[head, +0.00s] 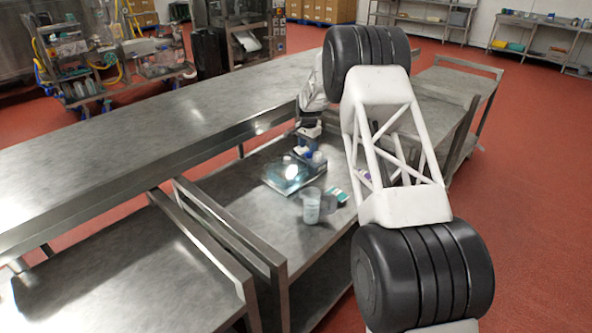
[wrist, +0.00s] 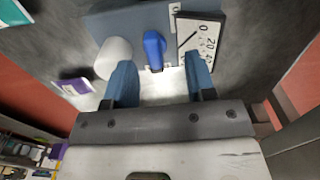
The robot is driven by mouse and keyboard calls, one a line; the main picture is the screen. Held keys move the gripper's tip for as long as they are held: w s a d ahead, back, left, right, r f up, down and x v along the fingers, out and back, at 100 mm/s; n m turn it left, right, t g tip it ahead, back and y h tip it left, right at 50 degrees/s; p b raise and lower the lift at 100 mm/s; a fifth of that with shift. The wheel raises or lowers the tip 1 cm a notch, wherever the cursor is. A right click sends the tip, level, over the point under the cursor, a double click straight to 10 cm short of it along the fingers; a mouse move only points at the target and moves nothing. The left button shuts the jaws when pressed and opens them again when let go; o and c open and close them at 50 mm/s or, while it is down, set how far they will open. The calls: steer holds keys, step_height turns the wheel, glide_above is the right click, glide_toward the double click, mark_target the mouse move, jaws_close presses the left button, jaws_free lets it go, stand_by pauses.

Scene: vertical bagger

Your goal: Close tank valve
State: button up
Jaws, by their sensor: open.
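The valve has a blue handle (wrist: 154,48) in the wrist view. It stands on a blue-grey panel (wrist: 130,22) between a white round knob or cylinder (wrist: 113,58) and a dial gauge (wrist: 200,38) with a needle. My gripper (wrist: 160,78) is open, with one blue finger on each side of the handle's near end; I cannot tell whether either touches it. In the head view my gripper (head: 308,131) is over the back of the steel cart, small and partly hidden by my arm. A small blue item (head: 309,155), possibly the handle, shows just below it.
The steel cart (head: 235,185) holds a clear, shiny tray-like item (head: 288,174), a clear beaker (head: 311,206) and a teal card (head: 337,195). A long steel table (head: 150,130) runs along its left. A purple-and-white label or carton (wrist: 73,86) lies left of my gripper in the wrist view.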

steer(key=shift+r, duration=1.3)
step_height(320, 180, up, 8)
stand_by(0.4)
